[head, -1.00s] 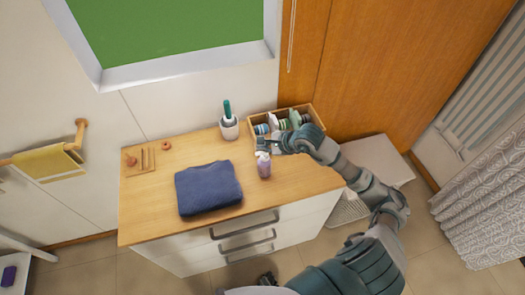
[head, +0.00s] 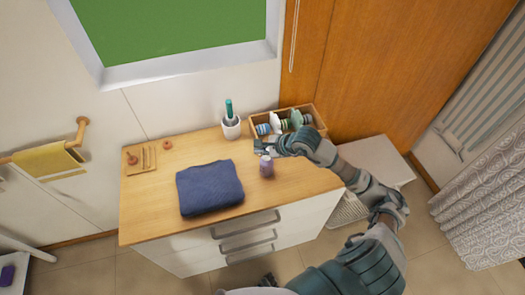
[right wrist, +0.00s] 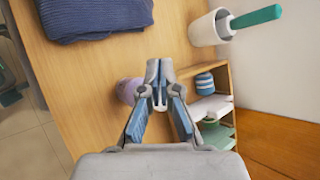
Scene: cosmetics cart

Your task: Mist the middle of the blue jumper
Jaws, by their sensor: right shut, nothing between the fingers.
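The blue jumper (head: 210,187) lies folded on the wooden top of the drawer unit. Its edge also shows at the top of the right wrist view (right wrist: 95,15). A small purple bottle (head: 267,171) stands upright to the right of the jumper. My right gripper (head: 263,149) is over the bottle's top and hides it. In the right wrist view the gripper (right wrist: 160,68) is shut with its fingertips together, and part of the purple bottle (right wrist: 127,90) shows beside and below it. I cannot tell whether they touch. My left gripper is not in view.
A wooden box (head: 318,116) with several items stands behind my right gripper. A white cup (head: 231,127) with a green-handled tool is at the back. A small wooden board (head: 140,162) lies at the left. The wooden top (head: 155,210) is clear left of the jumper.

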